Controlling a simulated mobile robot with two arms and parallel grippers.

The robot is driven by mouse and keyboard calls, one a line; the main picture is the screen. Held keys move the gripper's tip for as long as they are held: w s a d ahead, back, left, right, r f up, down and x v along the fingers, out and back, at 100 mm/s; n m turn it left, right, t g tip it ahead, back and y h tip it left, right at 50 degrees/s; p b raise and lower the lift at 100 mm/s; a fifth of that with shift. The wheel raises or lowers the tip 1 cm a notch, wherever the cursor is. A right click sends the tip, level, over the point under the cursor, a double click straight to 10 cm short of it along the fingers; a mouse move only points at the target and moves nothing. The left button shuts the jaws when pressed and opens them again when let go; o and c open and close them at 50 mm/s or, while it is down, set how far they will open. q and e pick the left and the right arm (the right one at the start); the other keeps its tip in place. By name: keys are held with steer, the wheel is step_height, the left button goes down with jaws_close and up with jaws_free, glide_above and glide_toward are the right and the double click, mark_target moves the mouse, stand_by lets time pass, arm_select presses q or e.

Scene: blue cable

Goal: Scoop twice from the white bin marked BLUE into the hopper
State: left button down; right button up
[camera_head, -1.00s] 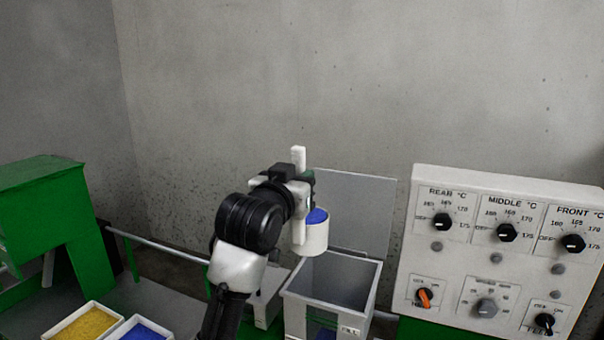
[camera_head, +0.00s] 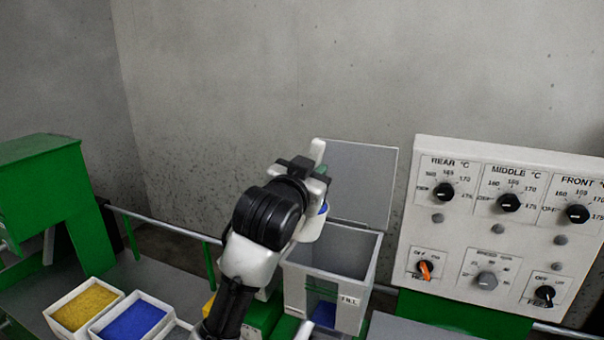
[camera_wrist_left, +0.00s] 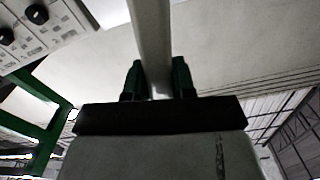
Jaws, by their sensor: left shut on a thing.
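My left gripper (camera_head: 312,172) is shut on the handle of a white scoop (camera_head: 310,229). Blue material shows at the scoop's rim, partly hidden behind the gripper. The scoop is tilted a little and hangs above the back left of the grey hopper (camera_head: 372,262), whose top is open. In the left wrist view, the pale handle (camera_wrist_left: 152,45) passes between the two dark fingers. The white bin with blue pellets (camera_head: 135,322) stands at the lower left. Its marking cannot be read here. My right gripper is not in view.
A white bin of yellow pellets (camera_head: 84,306) stands left of the blue one. A control panel (camera_head: 500,235) with several knobs stands right of the hopper. The hopper's raised grey lid (camera_head: 362,183) is behind it. A green machine part (camera_head: 45,190) is at the left.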

arm_select(q)
steer(key=s+d+f+m+b, duration=0.3)
steer(key=d+f+m, duration=0.8)
steer(key=m, duration=0.6)
steer(key=shift+s+d+f+b, duration=0.25)
steer(key=shift+s+f+b, duration=0.2)
steer(key=shift+f, duration=0.55)
